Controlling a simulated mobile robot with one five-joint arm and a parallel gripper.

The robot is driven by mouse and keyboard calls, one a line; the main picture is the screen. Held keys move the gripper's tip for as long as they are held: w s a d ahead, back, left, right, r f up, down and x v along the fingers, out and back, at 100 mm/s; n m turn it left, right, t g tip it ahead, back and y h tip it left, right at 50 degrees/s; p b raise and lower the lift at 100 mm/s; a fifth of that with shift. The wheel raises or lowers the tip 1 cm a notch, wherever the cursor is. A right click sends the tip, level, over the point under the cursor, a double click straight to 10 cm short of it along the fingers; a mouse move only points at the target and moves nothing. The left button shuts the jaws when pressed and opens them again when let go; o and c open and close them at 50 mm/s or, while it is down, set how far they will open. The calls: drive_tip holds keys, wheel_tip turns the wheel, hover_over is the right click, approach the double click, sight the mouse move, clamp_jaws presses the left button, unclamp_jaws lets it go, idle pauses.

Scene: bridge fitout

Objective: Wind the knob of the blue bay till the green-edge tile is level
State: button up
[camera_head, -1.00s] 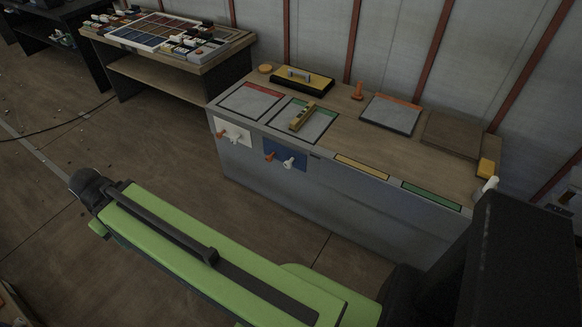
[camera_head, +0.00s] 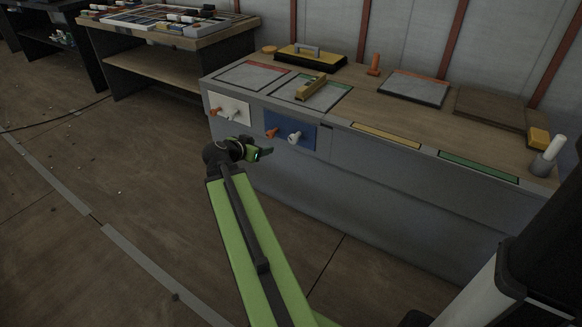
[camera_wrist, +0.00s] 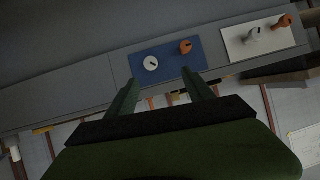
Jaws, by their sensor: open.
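The blue bay panel (camera_head: 289,131) is on the front face of the bench. It carries an orange knob (camera_head: 271,132) and a white knob (camera_head: 295,137); in the wrist view the white knob (camera_wrist: 151,64) and orange knob (camera_wrist: 186,47) show on the blue panel (camera_wrist: 168,60). Above it, the green-edge tile (camera_head: 330,97) lies in the bench top with a yellow level (camera_head: 311,87) on it. I cannot read the level's bubble. My gripper (camera_head: 266,152) is open and empty in front of and below the blue panel. In the wrist view its fingers (camera_wrist: 160,76) point at the panel, apart from the knobs.
Left of the blue panel is a white panel (camera_head: 230,108) with its own orange and white knobs, below a red-edge tile (camera_head: 250,75). A yellow-black float (camera_head: 310,56), an orange peg (camera_head: 374,64) and another tile (camera_head: 413,88) stand on the bench. The floor before it is clear.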

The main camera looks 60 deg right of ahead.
sight(292, 140)
drive_tip(key=shift+m+h, duration=0.7)
drive_tip(key=shift+m, duration=0.2)
drive_tip(key=s+b+x, duration=0.1)
drive_tip(key=b+x, duration=0.1)
drive_tip(key=x, duration=0.5)
drive_tip(key=s+b+x, duration=0.1)
drive_tip(key=b+x, duration=0.2)
drive_tip(key=x, duration=0.4)
drive_tip(key=s+b+x, duration=0.1)
drive_tip(key=b+x, duration=0.2)
drive_tip(key=x, duration=0.4)
drive_tip(key=shift+f, duration=0.3)
drive_tip(key=shift+d, duration=0.5)
